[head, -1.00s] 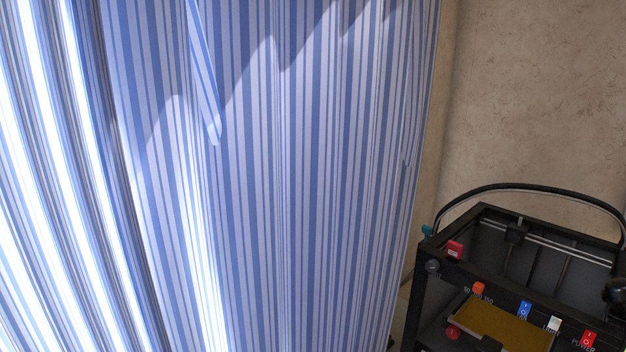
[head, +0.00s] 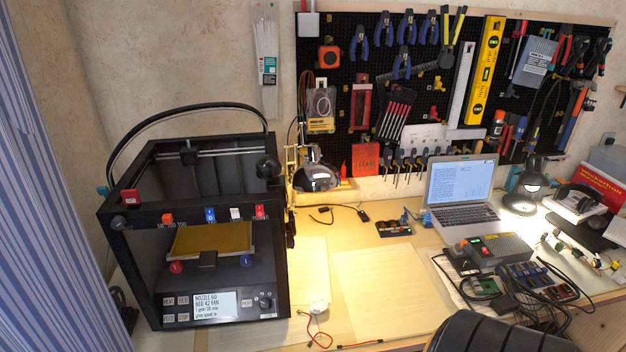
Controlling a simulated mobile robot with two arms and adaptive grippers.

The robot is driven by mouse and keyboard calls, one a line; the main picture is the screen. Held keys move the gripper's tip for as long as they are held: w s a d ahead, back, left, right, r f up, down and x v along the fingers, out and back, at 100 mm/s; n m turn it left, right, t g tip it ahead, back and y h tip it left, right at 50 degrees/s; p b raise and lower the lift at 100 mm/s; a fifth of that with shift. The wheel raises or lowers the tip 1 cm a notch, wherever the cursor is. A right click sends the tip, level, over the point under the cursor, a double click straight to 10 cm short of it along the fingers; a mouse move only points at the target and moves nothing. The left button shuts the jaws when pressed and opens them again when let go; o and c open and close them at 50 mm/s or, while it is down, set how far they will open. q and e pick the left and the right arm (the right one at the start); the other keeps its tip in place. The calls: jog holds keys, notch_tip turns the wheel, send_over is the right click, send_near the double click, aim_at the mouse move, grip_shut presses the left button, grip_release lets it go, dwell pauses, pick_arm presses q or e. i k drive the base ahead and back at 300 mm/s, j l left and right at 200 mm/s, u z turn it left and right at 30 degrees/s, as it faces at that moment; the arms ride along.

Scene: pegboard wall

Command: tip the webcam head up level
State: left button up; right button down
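I cannot make out the webcam for certain. A small black rounded thing (head: 268,168) sits at the top right front corner of the 3D printer (head: 158,285) and may be the webcam head. It is too dark and small to tell its tilt or which way it faces. Neither of my grippers is in the head view.
The wooden table (head: 385,290) has bare room right of the printer. A laptop (head: 462,200), a desk lamp (head: 525,195) and cabled electronics (head: 490,250) stand further right. A tool-filled pegboard (head: 440,85) hangs behind. A black rounded thing (head: 495,335) blocks the front right.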

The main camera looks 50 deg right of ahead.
aim_at(269, 168)
jog(key=z, duration=1.35)
